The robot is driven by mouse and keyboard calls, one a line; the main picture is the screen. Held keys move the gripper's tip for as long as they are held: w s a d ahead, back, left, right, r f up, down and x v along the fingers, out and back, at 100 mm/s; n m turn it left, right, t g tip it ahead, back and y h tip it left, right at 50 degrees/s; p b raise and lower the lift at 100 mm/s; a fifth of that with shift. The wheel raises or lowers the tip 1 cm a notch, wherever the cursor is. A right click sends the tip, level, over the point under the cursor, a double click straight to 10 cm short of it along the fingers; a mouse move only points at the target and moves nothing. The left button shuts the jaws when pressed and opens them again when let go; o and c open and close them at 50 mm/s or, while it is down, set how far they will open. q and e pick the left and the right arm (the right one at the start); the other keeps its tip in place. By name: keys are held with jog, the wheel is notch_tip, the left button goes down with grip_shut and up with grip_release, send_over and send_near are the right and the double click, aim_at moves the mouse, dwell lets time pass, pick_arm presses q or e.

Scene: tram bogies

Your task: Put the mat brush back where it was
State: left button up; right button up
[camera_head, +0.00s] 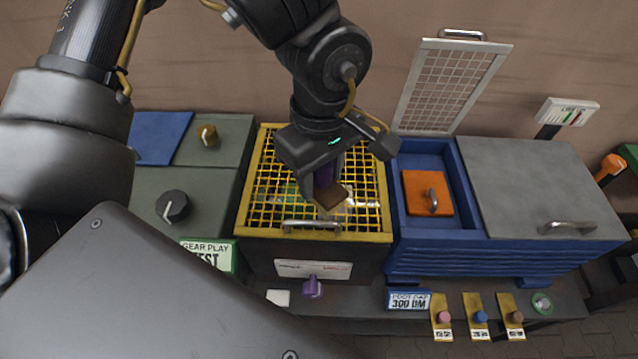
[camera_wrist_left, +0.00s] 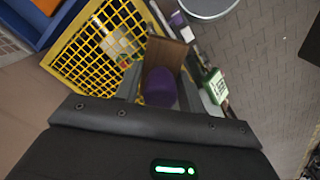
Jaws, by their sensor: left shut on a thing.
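My left gripper (camera_head: 322,182) is shut on the mat brush, over the middle of a box with a yellow grid lid (camera_head: 262,150). The brush has a brown block (camera_head: 334,196) and a purple handle (camera_head: 325,174). In the left wrist view the purple handle (camera_wrist_left: 160,88) sits between the fingers, with the brown block (camera_wrist_left: 167,53) beyond it. The yellow grid (camera_wrist_left: 95,55) shows beside the brush there. Whether the brush touches the grid I cannot tell. Pale and green things under the grid are partly hidden. My right gripper is not in view.
A blue crate (camera_head: 465,262) on the right has an orange panel (camera_head: 425,190), a raised mesh lid (camera_head: 452,85) and a grey cover (camera_head: 535,185). A purple knob (camera_head: 312,287) is at the grid box's front. A grey-green cabinet (camera_head: 210,180) with knobs stands left.

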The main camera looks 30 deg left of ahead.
pick_arm(q)
jog(key=shift+s, duration=0.25)
jog(key=shift+w+r+n+p, duration=0.15)
jog(key=shift+w+n+p, duration=0.15)
jog(key=shift+p, duration=0.2)
jog(key=w+a+p, duration=0.1)
jog(key=p, duration=0.2)
jog(key=shift+w, duration=0.15)
jog(key=w+a+f+p, duration=0.1)
jog(key=w+f, duration=0.2)
jog(key=w+a+f, duration=0.2)
jog(key=w+f, duration=0.1)
jog(key=w+a+f+p, duration=0.1)
jog(key=w+a+f, duration=0.1)
jog(key=w+f, duration=0.1)
jog(key=shift+w+a+f+p, duration=0.1)
jog(key=shift+w+a+p, duration=0.05)
jog(key=shift+w+p, duration=0.2)
jog(key=shift+w+f, duration=0.2)
jog(key=shift+w, duration=0.05)
jog(key=shift+w+a+f, duration=0.1)
jog(key=shift+a+f, duration=0.1)
jog(key=shift+f, duration=0.2)
notch_tip(320, 180, down, 3)
jog(key=shift+r+p, duration=0.15)
jog(key=shift+p, duration=0.65)
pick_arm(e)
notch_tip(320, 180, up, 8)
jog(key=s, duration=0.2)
